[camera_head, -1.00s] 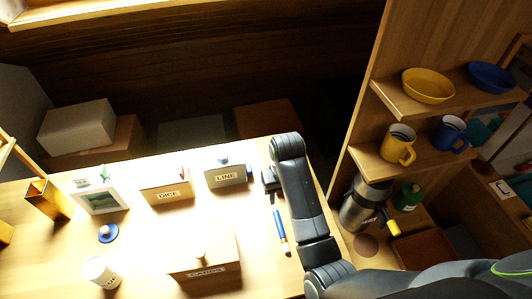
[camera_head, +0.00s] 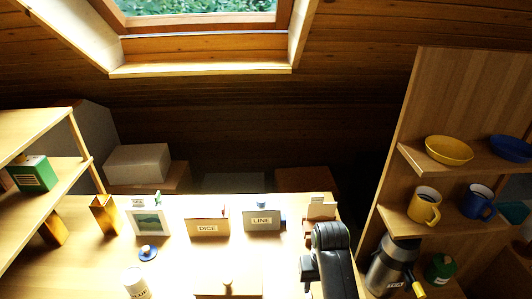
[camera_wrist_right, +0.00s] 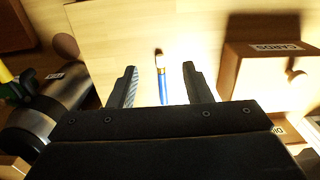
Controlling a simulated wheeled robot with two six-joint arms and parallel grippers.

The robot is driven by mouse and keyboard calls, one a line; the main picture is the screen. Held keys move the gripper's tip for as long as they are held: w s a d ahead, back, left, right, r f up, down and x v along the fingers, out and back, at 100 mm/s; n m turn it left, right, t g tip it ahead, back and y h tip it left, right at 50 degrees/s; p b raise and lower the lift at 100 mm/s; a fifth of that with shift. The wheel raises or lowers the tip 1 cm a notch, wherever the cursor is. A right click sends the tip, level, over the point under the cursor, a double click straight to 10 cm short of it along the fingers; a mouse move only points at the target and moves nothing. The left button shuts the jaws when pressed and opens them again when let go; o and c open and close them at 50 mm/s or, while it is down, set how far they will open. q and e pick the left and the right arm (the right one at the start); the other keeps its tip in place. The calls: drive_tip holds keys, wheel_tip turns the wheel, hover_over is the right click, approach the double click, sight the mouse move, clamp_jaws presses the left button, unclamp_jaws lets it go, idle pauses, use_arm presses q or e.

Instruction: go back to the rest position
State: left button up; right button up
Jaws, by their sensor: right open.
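My right gripper (camera_wrist_right: 159,70) is open, with empty space between its two dark fingers in the right wrist view. It is above the wooden table (camera_wrist_right: 115,35). A blue brush (camera_wrist_right: 163,82) with a pale tip lies on the table, seen between the fingers and apart from them. In the head view my right arm comes up from the bottom edge, and part of the right gripper (camera_head: 308,270) shows at the table's right end. My left gripper is in no view.
On the table are the DICE box (camera_head: 208,228), the LINE box (camera_head: 262,220), a picture frame (camera_head: 148,222) and a white cup (camera_head: 136,284). A flask (camera_head: 392,264) and shelves with mugs and bowls stand right of my arm. The CARDS box (camera_wrist_right: 270,75) is near the gripper.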

drive_tip(key=s+d+f+m+t, duration=0.15)
drive_tip(key=s+d+f, duration=0.25)
drive_tip(key=s+d, duration=0.75)
drive_tip(key=s+d+r+t+h, duration=0.1)
drive_tip(key=s+d+r, duration=0.2)
drive_tip(key=s, duration=0.4)
drive_tip(key=s+d+r+t+h, duration=0.1)
drive_tip(key=s+d+r, duration=0.1)
drive_tip(key=s, duration=0.5)
wheel_tip(320, 180, down, 31)
drive_tip(key=d+g+b, duration=0.1)
drive_tip(key=d+b, duration=0.1)
drive_tip(key=b, duration=0.3)
use_arm(q)
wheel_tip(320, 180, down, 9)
drive_tip(key=b, duration=0.3)
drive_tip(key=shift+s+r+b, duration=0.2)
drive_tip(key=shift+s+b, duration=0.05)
drive_tip(key=shift+b, duration=0.1)
use_arm(e)
drive_tip(key=s+a+f+g+y, duration=0.1)
drive_tip(key=s+f, duration=1.4)
drive_tip(key=f, duration=0.3)
drive_tip(key=shift+a, duration=0.2)
